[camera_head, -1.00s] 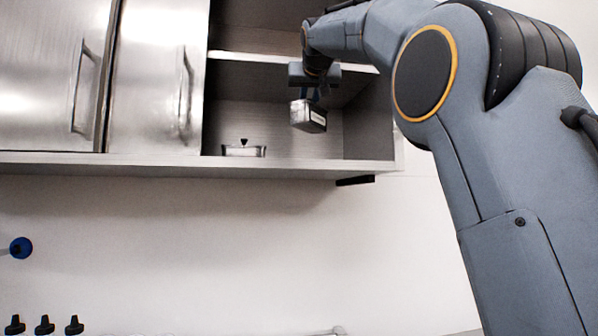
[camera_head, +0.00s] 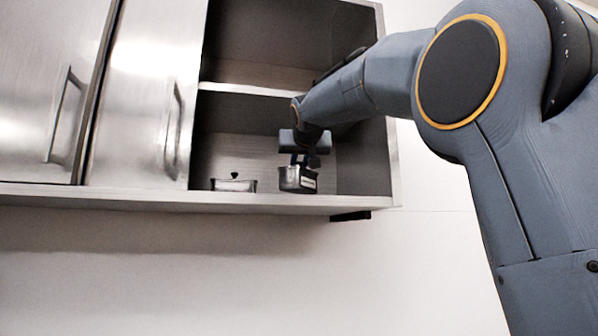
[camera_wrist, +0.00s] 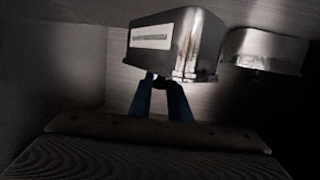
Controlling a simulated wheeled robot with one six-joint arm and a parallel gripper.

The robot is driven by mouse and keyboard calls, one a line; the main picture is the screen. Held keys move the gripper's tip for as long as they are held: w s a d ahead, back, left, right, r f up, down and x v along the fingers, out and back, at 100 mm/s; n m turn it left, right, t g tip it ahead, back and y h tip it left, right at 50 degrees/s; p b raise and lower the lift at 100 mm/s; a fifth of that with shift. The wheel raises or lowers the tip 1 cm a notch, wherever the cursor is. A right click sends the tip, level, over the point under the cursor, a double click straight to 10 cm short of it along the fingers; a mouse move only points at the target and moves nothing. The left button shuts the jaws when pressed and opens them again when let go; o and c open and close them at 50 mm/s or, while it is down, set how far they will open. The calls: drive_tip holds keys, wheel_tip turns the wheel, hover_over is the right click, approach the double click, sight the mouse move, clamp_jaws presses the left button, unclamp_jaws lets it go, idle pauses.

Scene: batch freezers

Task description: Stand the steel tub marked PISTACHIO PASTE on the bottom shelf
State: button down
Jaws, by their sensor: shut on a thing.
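The steel tub (camera_head: 292,179) with a white label hangs from my gripper (camera_head: 301,161) in the open cabinet, at the right part of the bottom shelf (camera_head: 240,198). My gripper is shut on the tub from above. In the head view the tub looks about upright, low over the shelf or touching it; I cannot tell which. The wrist view shows the tub (camera_wrist: 187,63) beyond my gripper's fingers (camera_wrist: 163,98), its white label facing the camera. The label's text is too small to read.
A second steel tub (camera_head: 234,186) with a dark knob stands to the left on the bottom shelf and also shows in the wrist view (camera_wrist: 264,52). The middle shelf (camera_head: 255,89) is overhead. The cabinet's right wall (camera_head: 362,155) is close. Closed steel doors (camera_head: 140,110) are at left.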

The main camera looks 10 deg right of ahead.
drive_tip(key=shift+f, duration=1)
drive_tip(key=shift+f, duration=0.15)
drive_tip(key=c, duration=1.6)
unclamp_jaws()
drive_tip(key=shift+c, duration=0.2)
drive_tip(key=shift+s, duration=0.25)
drive_tip(key=b+v, duration=0.4)
drive_tip(key=v, duration=0.7)
drive_tip(key=shift+s+r, duration=0.2)
drive_tip(key=shift+r, duration=0.05)
drive_tip(key=shift+a, duration=0.1)
